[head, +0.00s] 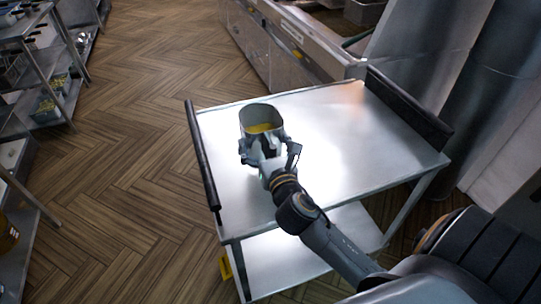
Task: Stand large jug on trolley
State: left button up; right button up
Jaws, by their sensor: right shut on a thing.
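The large jug (262,113) is a grey metal vessel with something yellow inside. It is upright over the left part of the trolley's top. My right gripper (262,148) is shut on the jug at its near side and hides its lower part. I cannot tell whether the jug's base touches the top. The trolley (345,135) is bare shiny metal with dark handles at its left and right ends and a lower shelf. My left gripper is not in view.
Metal shelving (45,75) with items stands along the left edge. A steel counter (285,45) runs behind the trolley, and large grey cylindrical forms stand at the right. The trolley's top is clear right of the jug. The wooden floor (140,150) is open on the left.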

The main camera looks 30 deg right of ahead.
jog(key=shift+s+d+f, duration=0.25)
jog(key=shift+d+f, duration=0.1)
jog(key=shift+f, duration=0.1)
jog(key=f, duration=0.2)
jog(key=f+b, duration=0.1)
jog(key=shift+s+d, duration=0.25)
jog(key=shift+s, duration=0.05)
jog(key=shift+f, duration=0.4)
jog(key=o, duration=1.5)
jog(key=shift+f, duration=0.2)
jog(key=shift+r, duration=0.1)
jog(key=b+v, duration=0.3)
jog(key=v, duration=0.7)
jog(key=shift+s+a, duration=0.1)
jog(key=shift+s, duration=0.3)
jog(key=shift+s+a+r, duration=0.1)
jog(key=shift+s+a, duration=0.1)
jog(key=shift+s, duration=0.4)
